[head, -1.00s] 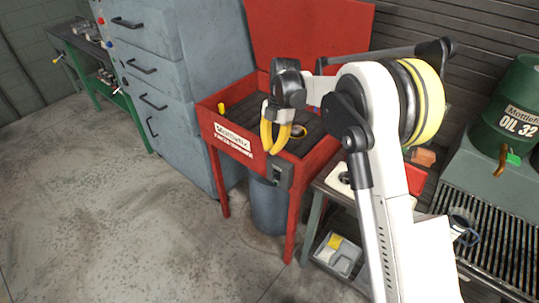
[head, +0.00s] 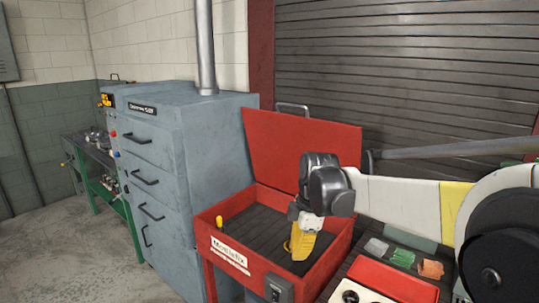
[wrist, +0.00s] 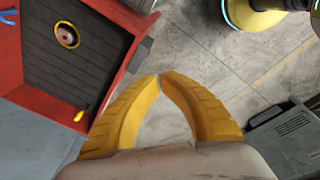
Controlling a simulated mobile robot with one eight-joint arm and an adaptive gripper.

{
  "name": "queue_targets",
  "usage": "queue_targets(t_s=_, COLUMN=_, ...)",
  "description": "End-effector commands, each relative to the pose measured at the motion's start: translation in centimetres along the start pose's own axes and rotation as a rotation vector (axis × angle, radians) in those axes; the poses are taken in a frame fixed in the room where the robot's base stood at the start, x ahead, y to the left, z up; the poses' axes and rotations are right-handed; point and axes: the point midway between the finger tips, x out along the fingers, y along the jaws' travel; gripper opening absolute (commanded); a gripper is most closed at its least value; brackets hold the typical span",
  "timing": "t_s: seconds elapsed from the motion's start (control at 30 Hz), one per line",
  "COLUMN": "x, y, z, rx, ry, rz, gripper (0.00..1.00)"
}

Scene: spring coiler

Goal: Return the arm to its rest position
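My gripper (head: 300,256) hangs in front of or over the right part of the red parts washer (head: 231,266) in the head view, fingers pointing down; its height above the basin is unclear. My arm reaches in from the right, nearly level. In the wrist view my gripper (wrist: 160,76) has its two yellow fingers curved together, tips meeting or almost meeting, with nothing between them. Bare floor (wrist: 215,62) lies beyond the tips. The washer basin (wrist: 50,75) is at upper left there, with a yellow-rimmed round part (wrist: 67,35) and part of a blue item (wrist: 8,16).
The washer's red lid (head: 300,150) stands open behind my gripper. A grey-blue drawer cabinet (head: 190,150) stands left of it. At lower right are a red tray (head: 395,280) and small coloured blocks (head: 403,257). Floor at the left is clear.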

Motion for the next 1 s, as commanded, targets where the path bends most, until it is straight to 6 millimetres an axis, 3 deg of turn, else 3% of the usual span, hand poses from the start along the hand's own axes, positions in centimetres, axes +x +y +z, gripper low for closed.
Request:
queue_targets(t_s=0.1, x=-3.4, y=-4.0, z=1.7, rx=0.264, ry=-0.009, rz=0.088, gripper=0.00)
queue_targets(t_s=0.3, x=-6.7, y=-10.9, z=4.3, rx=0.721, ry=0.024, rz=0.247, gripper=0.00)
queue_targets(t_s=0.43, x=-7.3, y=-15.6, z=5.8, rx=1.011, ry=0.081, rz=0.348, gripper=0.00)
queue_targets(t_s=0.6, x=-6.6, y=-20.8, z=7.4, rx=1.338, ry=0.181, rz=0.459, gripper=0.00)
queue_targets(t_s=0.8, x=-5.4, y=-23.8, z=8.3, rx=1.555, ry=0.275, rz=0.528, gripper=0.00)
queue_targets(t_s=1.0, x=-5.1, y=-24.3, z=8.5, rx=1.601, ry=0.297, rz=0.540, gripper=0.00)
